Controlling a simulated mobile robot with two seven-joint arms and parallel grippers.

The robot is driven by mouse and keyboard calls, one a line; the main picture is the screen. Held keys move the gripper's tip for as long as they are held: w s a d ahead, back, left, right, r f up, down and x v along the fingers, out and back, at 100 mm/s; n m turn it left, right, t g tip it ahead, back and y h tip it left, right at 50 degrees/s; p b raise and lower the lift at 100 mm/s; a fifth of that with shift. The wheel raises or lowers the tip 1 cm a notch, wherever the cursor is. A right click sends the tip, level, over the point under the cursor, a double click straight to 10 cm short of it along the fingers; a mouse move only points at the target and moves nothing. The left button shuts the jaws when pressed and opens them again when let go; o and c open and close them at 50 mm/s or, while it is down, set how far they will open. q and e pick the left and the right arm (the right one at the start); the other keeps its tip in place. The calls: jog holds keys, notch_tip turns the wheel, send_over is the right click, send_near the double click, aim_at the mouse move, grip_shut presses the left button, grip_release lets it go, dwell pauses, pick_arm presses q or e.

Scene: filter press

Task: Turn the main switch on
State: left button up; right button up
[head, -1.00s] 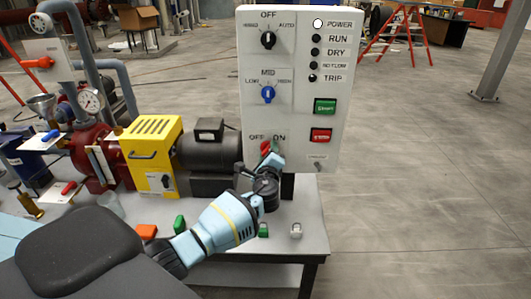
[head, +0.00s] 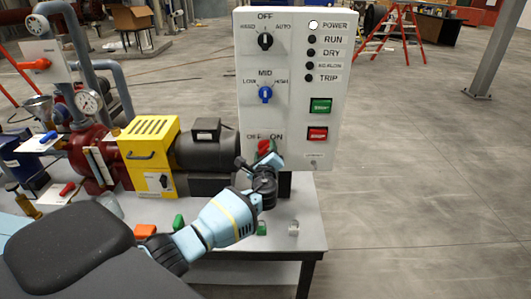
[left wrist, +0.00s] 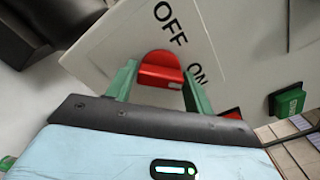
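The main switch is a red rotary knob (head: 264,147) low on the white control panel, between the printed OFF and ON. In the left wrist view the red knob (left wrist: 160,70) sits between the two green fingertips, and its white mark is at the end near ON. My left gripper (left wrist: 160,76) has one finger against each side of the knob, with no clear gap visible. My right gripper is not in view.
The control panel (head: 330,130) also has a black selector (head: 265,41), a blue selector (head: 265,94), a green start button (head: 320,105) and a red button (head: 317,134). The POWER lamp (head: 313,25) is white. A yellow guard (head: 149,152) and dark motor (head: 208,148) stand left.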

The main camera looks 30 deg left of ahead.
pick_arm(q)
jog(key=o, duration=0.3)
jog(key=shift+v, duration=3.9)
jog(key=s+d+f+n+g+h, duration=0.25)
jog(key=s+d+f+h, duration=0.2)
jog(key=s+f, duration=0.4)
jog(key=s+d+f+n+g+h, duration=0.1)
jog(key=s+d+f+n+h, duration=0.35)
jog(key=f, duration=0.65)
jog(key=s+d+f+n+h, duration=0.1)
jog(key=s+n, duration=0.3)
jog(key=s, duration=0.4)
jog(key=s+d+f+n+g, duration=0.1)
jog(key=s+d+f+n, duration=0.2)
jog(key=s, duration=0.5)
jog(key=s+d+f+n+g+h, duration=0.1)
jog(key=s+n, duration=0.3)
jog(key=s, duration=0.5)
jog(key=shift+d+f+n+h, duration=0.15)
jog(key=shift+d+f+n, duration=0.1)
jog(key=shift+d, duration=0.2)
jog(key=shift+d+f+n+h, duration=0.15)
jog(key=shift+d+f, duration=0.05)
jog(key=shift+d, duration=0.2)
